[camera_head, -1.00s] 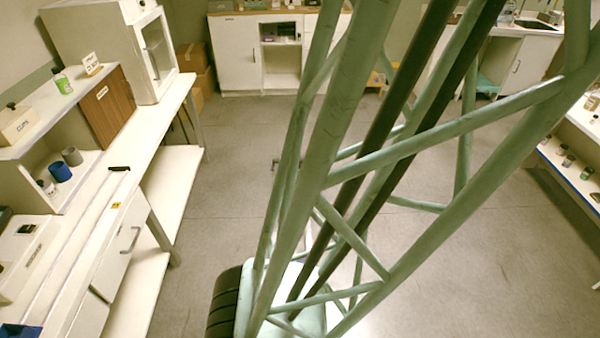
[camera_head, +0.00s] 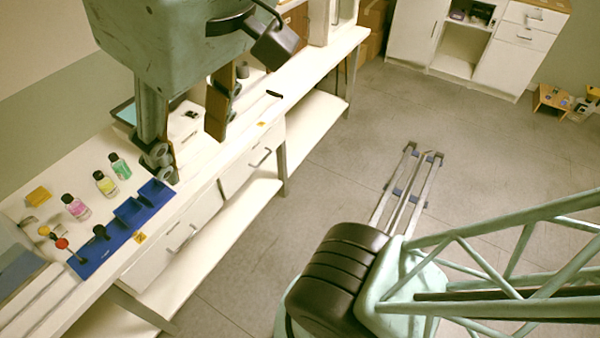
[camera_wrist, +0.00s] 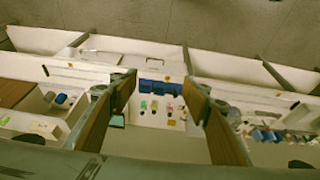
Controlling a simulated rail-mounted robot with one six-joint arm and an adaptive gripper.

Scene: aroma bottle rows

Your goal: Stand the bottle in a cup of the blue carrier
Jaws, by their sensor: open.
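A blue carrier (camera_head: 128,212) with cups lies along the front of the white counter at the left of the head view. It also shows, small, in the wrist view (camera_wrist: 165,88). My gripper (camera_head: 188,150) is open and empty, above the counter to the right of the bottles. Which bottle is meant does not show.
A yellow block (camera_head: 38,196) and small red and yellow round items (camera_head: 62,243) sit near the bottles. Yellow tags lie along the counter edge. A tray with a dark item (camera_head: 192,114) is behind my fingers. The floor in front is mostly clear.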

